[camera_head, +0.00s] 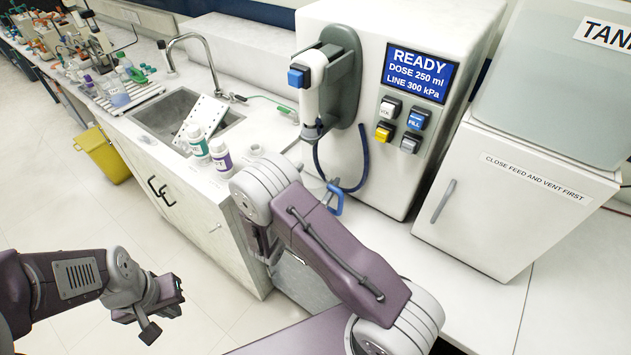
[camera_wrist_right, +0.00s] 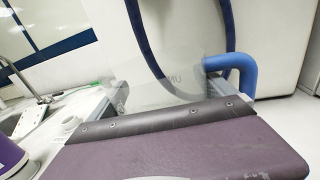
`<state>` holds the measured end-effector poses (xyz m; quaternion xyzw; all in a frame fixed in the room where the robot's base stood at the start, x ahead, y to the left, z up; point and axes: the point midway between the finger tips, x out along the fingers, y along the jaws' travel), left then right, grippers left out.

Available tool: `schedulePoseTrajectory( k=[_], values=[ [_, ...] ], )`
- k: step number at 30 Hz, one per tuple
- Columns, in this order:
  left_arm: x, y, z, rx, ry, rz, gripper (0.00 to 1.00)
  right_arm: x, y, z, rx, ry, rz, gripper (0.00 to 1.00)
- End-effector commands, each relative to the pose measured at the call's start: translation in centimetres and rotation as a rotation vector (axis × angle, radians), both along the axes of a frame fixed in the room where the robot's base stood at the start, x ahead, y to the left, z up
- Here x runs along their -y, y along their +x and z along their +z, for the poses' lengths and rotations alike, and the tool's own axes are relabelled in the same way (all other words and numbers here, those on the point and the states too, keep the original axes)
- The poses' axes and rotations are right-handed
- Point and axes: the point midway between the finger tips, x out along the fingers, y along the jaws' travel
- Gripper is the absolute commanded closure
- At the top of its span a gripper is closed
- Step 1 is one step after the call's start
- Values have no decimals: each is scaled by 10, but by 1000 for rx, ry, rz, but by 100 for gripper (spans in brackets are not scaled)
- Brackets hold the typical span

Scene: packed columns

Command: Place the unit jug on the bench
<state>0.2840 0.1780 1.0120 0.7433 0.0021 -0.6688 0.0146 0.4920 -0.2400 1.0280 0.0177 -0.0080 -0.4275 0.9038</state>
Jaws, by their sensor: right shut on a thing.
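The unit jug (camera_wrist_right: 178,80) is clear, with faint upside-down lettering, and shows beyond my purple arm cover in the right wrist view. Its blue handle (camera_wrist_right: 236,70) is at its right side; the handle also shows in the head view (camera_head: 336,200), below the dispenser's hose. My right gripper (camera_wrist_right: 214,86) is shut on the jug near the handle; its fingers are mostly hidden, and my arm covers most of the jug in the head view. The white bench (camera_head: 470,288) runs along the wall. My left gripper (camera_head: 165,311) is open and empty, over the floor.
A dispenser (camera_head: 400,140) with a READY screen and a white tank cabinet (camera_head: 510,200) stand on the bench. Left of my right arm are a green-labelled bottle (camera_head: 197,145), a purple-labelled bottle (camera_head: 221,158) and the sink (camera_head: 175,118). A yellow bin (camera_head: 103,153) stands on the floor.

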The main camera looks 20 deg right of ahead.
Motion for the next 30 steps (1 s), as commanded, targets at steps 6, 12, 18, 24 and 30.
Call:
schedulePoseTrajectory(
  k=[6, 12, 18, 24, 30],
  values=[
    [0, 0, 2, 0, 0, 0, 100, 0, 0, -15, 2, 0, 0, 50],
    [0, 0, -1, 0, 0, 0, 100, 0, 0, -17, 2, 0, 0, 50],
    [0, 0, -2, 0, 0, 0, 100, 0, 0, -18, 2, 1, 0, 0],
    [0, 0, 3, 0, 0, 0, 100, 0, 0, -14, 2, 0, 0, 0],
    [0, 0, -6, 0, 0, 0, 100, -23, -16, -17, 1, 0, 6, 0]
  ],
)
